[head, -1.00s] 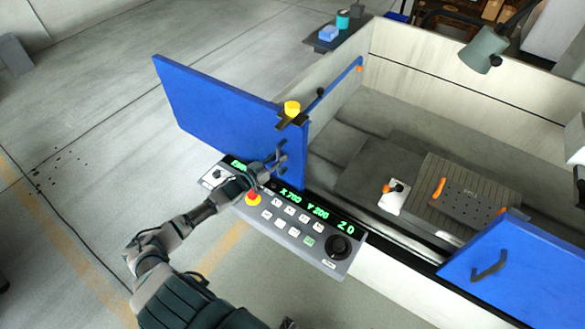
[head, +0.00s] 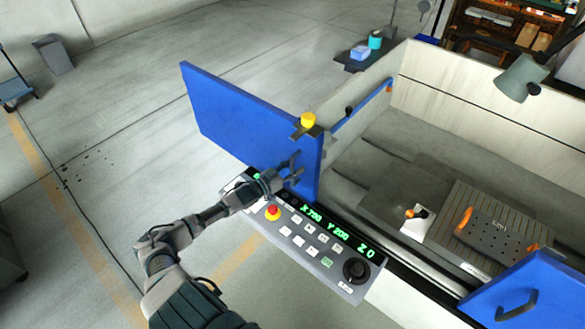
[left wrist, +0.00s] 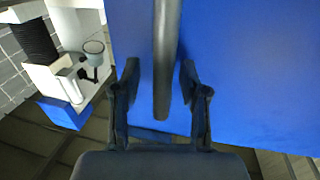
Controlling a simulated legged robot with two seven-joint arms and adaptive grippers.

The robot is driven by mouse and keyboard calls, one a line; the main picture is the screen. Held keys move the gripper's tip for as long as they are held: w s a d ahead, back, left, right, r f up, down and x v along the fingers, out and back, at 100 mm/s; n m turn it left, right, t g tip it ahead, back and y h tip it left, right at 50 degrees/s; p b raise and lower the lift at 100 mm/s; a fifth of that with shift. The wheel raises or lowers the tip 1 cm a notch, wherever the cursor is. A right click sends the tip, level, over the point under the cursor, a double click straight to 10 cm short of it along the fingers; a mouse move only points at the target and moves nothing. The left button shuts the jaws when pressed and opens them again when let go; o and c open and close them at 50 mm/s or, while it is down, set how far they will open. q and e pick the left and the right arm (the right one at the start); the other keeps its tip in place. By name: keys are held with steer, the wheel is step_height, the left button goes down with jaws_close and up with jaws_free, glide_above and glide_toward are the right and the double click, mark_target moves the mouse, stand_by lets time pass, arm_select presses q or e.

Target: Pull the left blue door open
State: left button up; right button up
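The left blue door (head: 240,115) stands swung out from the machine front, over the control panel, in the head view. My left gripper (head: 292,171) is at the door's face near its lower right edge. In the left wrist view the door (left wrist: 245,70) fills the right side and its dark bar handle (left wrist: 167,60) runs down between the fingers. My left gripper (left wrist: 160,82) is open around the handle, with a gap visible on the handle's left side. Whether the right finger touches it I cannot tell. My right gripper is not in view.
The control panel (head: 300,240) with a red button and green readouts lies under my left gripper. The right blue door (head: 535,285) with a dark handle is at lower right. The work tank (head: 400,165) holds a slotted plate.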

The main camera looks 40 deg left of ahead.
arm_select(q)
steer(key=shift+a+f, duration=0.1)
steer(key=shift+s+a+f, duration=0.15)
steer(key=shift+s+a, duration=0.05)
steer(key=shift+s, duration=0.3)
steer(key=v, duration=1.1)
